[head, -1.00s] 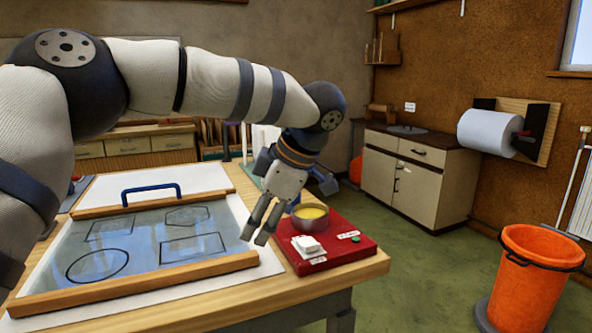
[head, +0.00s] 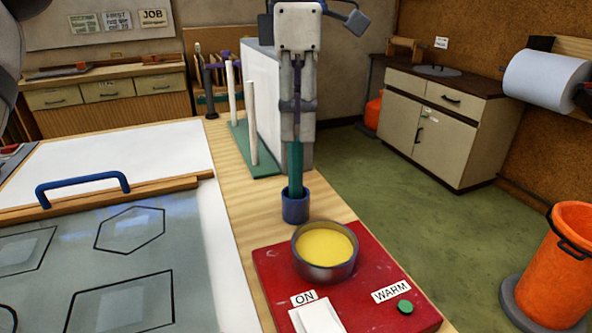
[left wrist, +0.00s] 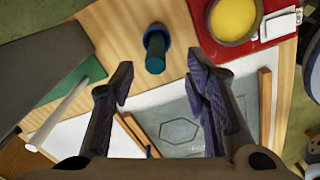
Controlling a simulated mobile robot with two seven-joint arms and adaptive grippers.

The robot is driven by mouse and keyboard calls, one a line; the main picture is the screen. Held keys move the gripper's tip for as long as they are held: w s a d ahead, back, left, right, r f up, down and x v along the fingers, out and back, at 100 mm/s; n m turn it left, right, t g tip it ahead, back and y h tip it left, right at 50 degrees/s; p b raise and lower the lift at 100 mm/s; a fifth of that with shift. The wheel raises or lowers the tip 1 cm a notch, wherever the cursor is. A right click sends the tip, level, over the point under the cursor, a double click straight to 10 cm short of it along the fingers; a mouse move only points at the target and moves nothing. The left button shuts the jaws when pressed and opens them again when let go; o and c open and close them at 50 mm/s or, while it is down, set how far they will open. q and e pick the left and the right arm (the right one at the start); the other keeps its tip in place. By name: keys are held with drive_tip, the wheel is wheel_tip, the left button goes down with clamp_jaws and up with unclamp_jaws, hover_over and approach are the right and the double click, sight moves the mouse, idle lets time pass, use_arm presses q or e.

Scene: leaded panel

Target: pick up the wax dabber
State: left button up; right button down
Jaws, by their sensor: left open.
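The wax dabber (head: 295,168) has a teal handle and stands upright in a small blue cup (head: 295,208) on the wooden bench, behind the wax pot. In the left wrist view the dabber (left wrist: 155,62) shows nearly end-on, with the cup's blue rim around it. My left gripper (head: 297,138) hangs fingers-down right above the handle, seen edge-on. In the left wrist view its two fingers (left wrist: 160,72) are apart, with the dabber between the tips in the picture and nothing gripped. I cannot tell whether the tips reach beside the handle. My right gripper is out of view.
A metal pot of yellow wax (head: 325,250) sits on a red warmer (head: 270,275) in front of the cup. A green base with white posts (head: 250,160) stands behind left. A glass panel (head: 60,265) with outlined shapes lies at left.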

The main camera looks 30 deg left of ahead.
use_arm(q)
hover_over(296, 197)
drive_tip(key=f, duration=0.5)
drive_tip(key=w+f, duration=0.1)
drive_tip(key=f, duration=0.1)
drive_tip(key=shift+a+f, duration=0.15)
drive_tip(key=shift+a, duration=0.15)
clamp_jaws()
